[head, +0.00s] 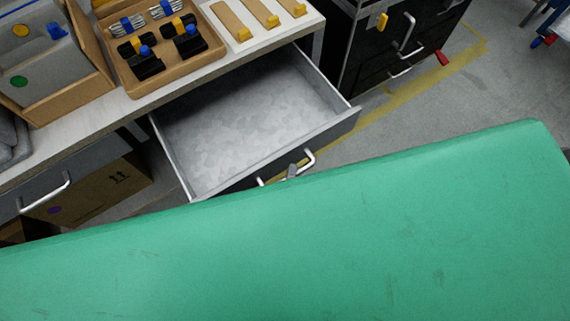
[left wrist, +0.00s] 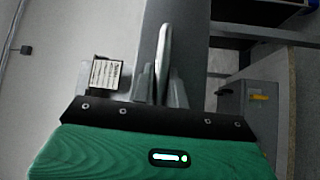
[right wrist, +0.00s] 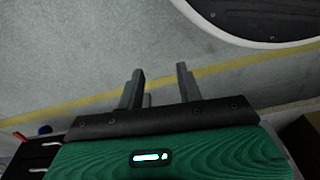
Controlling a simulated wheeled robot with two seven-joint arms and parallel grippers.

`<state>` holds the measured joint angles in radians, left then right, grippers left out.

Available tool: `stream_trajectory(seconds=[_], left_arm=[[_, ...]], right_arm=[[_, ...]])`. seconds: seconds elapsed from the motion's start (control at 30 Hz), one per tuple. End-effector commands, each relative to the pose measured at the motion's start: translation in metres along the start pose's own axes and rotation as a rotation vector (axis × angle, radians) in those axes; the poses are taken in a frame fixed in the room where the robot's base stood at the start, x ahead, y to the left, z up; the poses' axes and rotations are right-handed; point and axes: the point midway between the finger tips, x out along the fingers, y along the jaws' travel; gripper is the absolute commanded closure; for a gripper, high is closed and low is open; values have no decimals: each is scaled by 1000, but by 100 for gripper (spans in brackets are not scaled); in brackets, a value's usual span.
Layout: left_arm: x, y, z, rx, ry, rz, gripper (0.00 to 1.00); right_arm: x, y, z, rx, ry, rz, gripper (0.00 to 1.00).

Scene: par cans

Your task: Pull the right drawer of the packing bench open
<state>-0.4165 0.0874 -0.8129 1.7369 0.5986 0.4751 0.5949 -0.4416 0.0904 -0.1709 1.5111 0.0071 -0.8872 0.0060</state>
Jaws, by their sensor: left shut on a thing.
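The right drawer (head: 245,120) of the packing bench stands pulled out and looks empty, with a pale grey inside. Its bar handle (head: 309,160) is on the dark front panel. My left gripper (head: 291,171) is at this handle, mostly hidden behind my green arm cover. In the left wrist view my left gripper (left wrist: 161,86) is shut on the handle (left wrist: 165,50), which stands between the two fingers. My right gripper (right wrist: 159,88) shows only in the right wrist view. Its fingers are apart with nothing between them, above the grey floor.
The left drawer's handle (head: 45,194) is on a closed front. A cardboard box (head: 95,195) is under the bench. A black cabinet (head: 385,50) stands beyond the drawer.

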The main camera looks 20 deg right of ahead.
Motion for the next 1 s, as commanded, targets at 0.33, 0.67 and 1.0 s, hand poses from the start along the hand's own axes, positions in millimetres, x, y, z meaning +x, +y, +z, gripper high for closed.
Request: stream_trajectory(seconds=[0.33, 0.67, 1.0], left_arm=[[-1, -1, 0, 1, -1, -2, 82], [0, 0, 0, 0, 0, -1, 64], [-41, -3, 1, 0, -2, -4, 64]], right_arm=[[0, 0, 0, 0, 0, 1, 64], [0, 1, 0, -1, 0, 1, 64], [-7, 0, -8, 1, 4, -1, 64]])
